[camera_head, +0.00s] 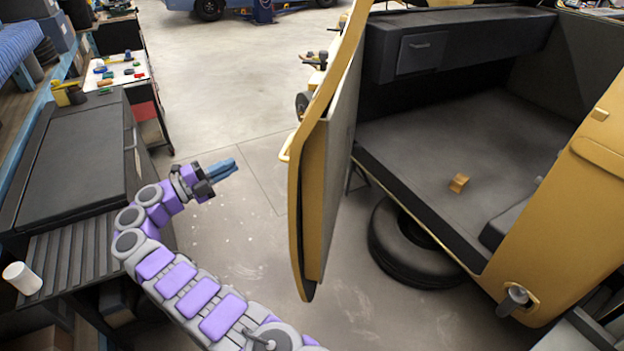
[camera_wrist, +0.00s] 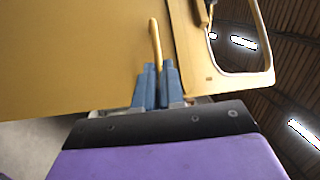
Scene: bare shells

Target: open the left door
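The left door (camera_head: 309,185) is a yellow panel of the vehicle shell, seen nearly edge-on in the head view. It stands swung wide, away from the doorway, with the dark interior exposed. Its yellow handle (camera_head: 285,152) sticks out on the outer face toward my gripper. My gripper (camera_head: 232,168) has blue fingers, close together, pointing at the door's outer side. A gap separates the fingertips from the handle in the head view. In the wrist view, the handle (camera_wrist: 155,42) shows just beyond the fingertips (camera_wrist: 158,68), with the door's yellow face (camera_wrist: 70,55) behind.
The vehicle's interior floor (camera_head: 430,135) holds a small orange-brown block (camera_head: 459,183). A black tyre (camera_head: 405,250) sits below the doorway. A dark workbench (camera_head: 75,160) and a white cup (camera_head: 22,278) are at left. Open floor (camera_head: 225,100) lies between bench and door.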

